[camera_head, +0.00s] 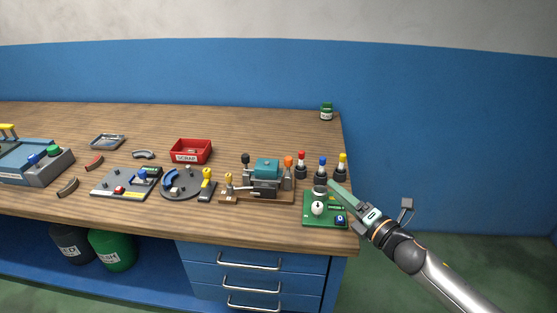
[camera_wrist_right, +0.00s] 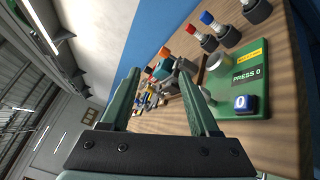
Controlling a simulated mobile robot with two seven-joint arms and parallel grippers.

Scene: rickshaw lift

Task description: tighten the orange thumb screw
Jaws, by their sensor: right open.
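The orange thumb screw (camera_head: 288,162) stands upright at the right end of a wooden-based fixture (camera_head: 228,197) that holds a teal block (camera_head: 266,168). In the right wrist view an orange top, apparently the screw (camera_wrist_right: 164,52), shows small and far off beyond the fingertips. My right gripper (camera_head: 331,187) reaches in from the right over the green board, to the right of the screw and apart from it. In the right wrist view its two green fingers (camera_wrist_right: 158,73) are spread with nothing held between them. My left gripper is not in view.
A green board (camera_head: 311,222) with a white knob and a blue button lies under my right gripper. Red, blue and yellow-topped posts (camera_head: 322,165) stand behind it. A red scrap bin (camera_head: 191,151) and other fixtures lie to the left. The back of the table is mostly clear.

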